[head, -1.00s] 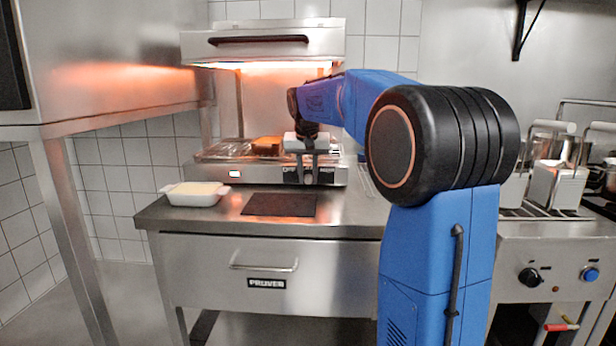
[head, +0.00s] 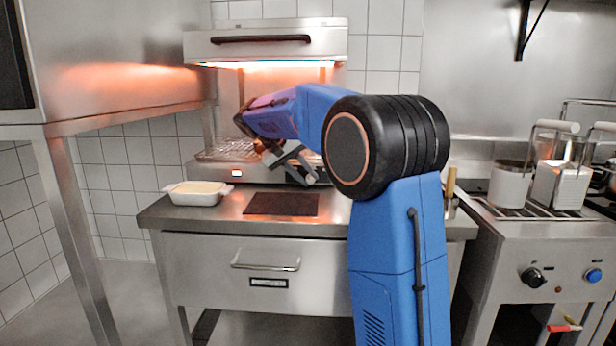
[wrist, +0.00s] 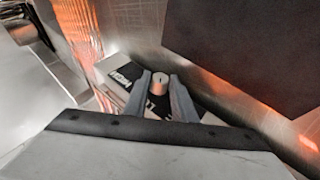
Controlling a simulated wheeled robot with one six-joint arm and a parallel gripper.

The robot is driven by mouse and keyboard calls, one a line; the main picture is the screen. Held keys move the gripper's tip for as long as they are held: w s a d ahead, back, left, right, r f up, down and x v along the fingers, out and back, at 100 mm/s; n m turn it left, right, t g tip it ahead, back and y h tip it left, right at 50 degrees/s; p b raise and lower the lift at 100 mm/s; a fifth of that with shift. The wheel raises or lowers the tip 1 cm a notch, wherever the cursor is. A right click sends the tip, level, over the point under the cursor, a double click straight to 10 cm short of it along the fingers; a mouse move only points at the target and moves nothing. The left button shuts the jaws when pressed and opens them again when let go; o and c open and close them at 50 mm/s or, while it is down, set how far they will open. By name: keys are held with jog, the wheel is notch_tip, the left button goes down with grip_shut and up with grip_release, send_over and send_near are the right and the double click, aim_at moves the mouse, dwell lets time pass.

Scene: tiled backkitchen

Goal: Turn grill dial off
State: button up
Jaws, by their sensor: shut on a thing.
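The grill (head: 276,42) stands at the back of the steel counter, with an orange glow under its hood. Its dial (wrist: 159,79) is a small pale metal knob on a dark labelled panel in the wrist view. My gripper (wrist: 160,88) has one finger on each side of the dial and is shut on it. In the head view my gripper (head: 302,170) is tilted at the grill's front right, and the dial is hidden behind it. The labels are too blurred to tell which setting the dial points to.
A white dish (head: 198,194) stands on the counter (head: 345,212) at the left, beside a dark mat (head: 281,204) in front of the grill. A fryer (head: 540,236) with baskets stands at the right. A steel cabinet (head: 105,60) overhangs the left.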

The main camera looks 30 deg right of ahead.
jog(key=h, duration=0.1)
jog(key=g+h, duration=0.1)
jog(key=n+h, duration=0.1)
jog(key=shift+w+a+f+g+h, duration=0.2)
jog(key=shift+a+f+g+h, duration=0.1)
jog(key=shift+f+g+h, duration=0.1)
dwell(0.3)
jog(key=o, duration=1.1)
jog(key=shift+c, duration=0.2)
